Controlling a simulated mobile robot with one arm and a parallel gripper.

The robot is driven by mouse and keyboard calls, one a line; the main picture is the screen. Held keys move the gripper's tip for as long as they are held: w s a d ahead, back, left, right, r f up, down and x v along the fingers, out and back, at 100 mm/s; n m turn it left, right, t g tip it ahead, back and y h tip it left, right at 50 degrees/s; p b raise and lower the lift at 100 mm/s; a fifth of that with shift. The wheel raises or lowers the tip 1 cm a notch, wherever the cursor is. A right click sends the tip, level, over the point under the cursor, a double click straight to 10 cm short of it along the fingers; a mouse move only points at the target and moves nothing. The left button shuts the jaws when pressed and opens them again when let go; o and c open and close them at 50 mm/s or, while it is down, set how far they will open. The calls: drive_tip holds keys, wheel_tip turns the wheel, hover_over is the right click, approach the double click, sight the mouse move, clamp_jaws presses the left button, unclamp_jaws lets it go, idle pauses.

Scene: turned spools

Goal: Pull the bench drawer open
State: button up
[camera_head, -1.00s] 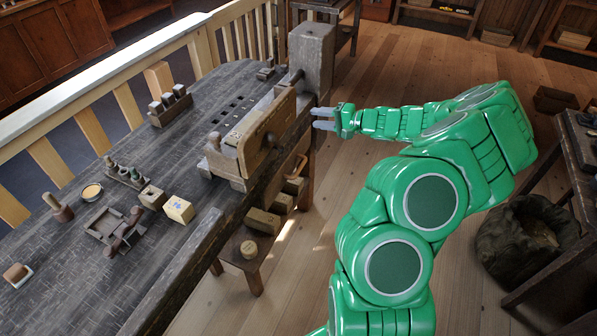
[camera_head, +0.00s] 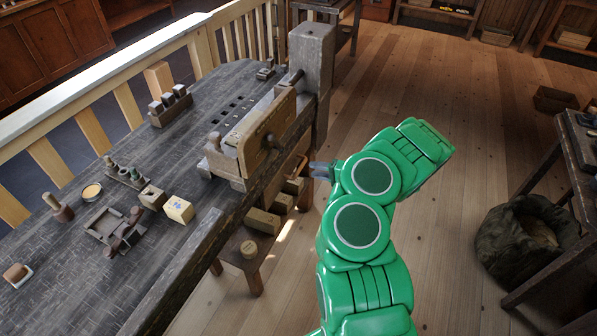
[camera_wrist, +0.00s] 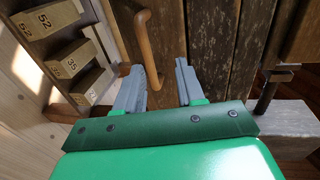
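The bench drawer's wooden handle (camera_wrist: 146,45) is a light brown curved bar on a dark plank front (camera_wrist: 210,40) in the wrist view. My gripper (camera_wrist: 164,72) is open, with its two grey fingers apart. The handle's lower end shows beside the left finger's tip; I cannot tell whether they touch. Most of the handle lies beyond the fingertips. In the head view, my gripper (camera_head: 318,170) is at the right side of the bench (camera_head: 205,235), below its top, partly hidden by my green arm. I see no gap showing the drawer open.
Numbered wooden blocks (camera_wrist: 52,20) stand left of the fingers. A stool (camera_head: 242,262) with blocks stands below the bench edge. A wooden vise jaw (camera_head: 262,135) and post (camera_head: 312,70) stand near my gripper. The floor to the right is clear up to a sack (camera_head: 525,240).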

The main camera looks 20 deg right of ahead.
sight(299, 170)
drive_tip(key=shift+w+a+f, duration=0.65)
drive_tip(key=shift+w+a, duration=0.25)
drive_tip(key=shift+w+a+f, duration=0.65)
drive_tip(key=shift+w+a, duration=0.25)
drive_tip(key=shift+a, duration=0.05)
drive_tip(key=shift+w+a+f, duration=0.65)
drive_tip(key=shift+w+a, duration=0.25)
clamp_jaws()
